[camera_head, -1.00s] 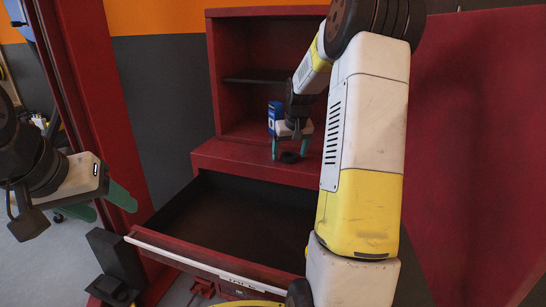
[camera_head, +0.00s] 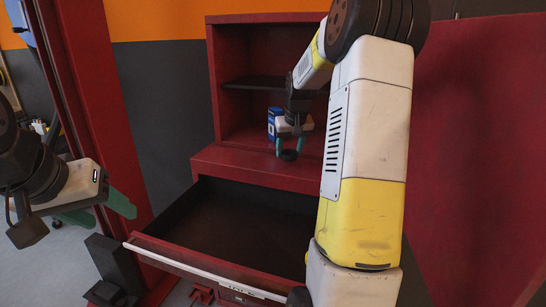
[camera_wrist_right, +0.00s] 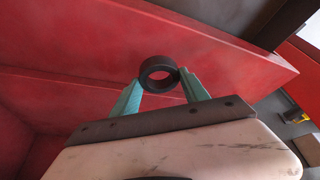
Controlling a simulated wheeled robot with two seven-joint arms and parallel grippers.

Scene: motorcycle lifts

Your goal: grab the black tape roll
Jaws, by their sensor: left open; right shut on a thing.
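The black tape roll (camera_wrist_right: 159,74) is a small dark ring held between the green fingertips of my right gripper (camera_wrist_right: 160,88) in the right wrist view. In the head view the roll (camera_head: 289,155) hangs between the fingers of my right gripper (camera_head: 290,152), and it appears raised above the red cabinet ledge (camera_head: 240,167). My left gripper (camera_head: 95,217) is open and empty at the left, beside the red post, with its green fingers apart.
An open, empty-looking drawer (camera_head: 230,225) juts out below the ledge. A red panel (camera_head: 475,150) stands at the right.

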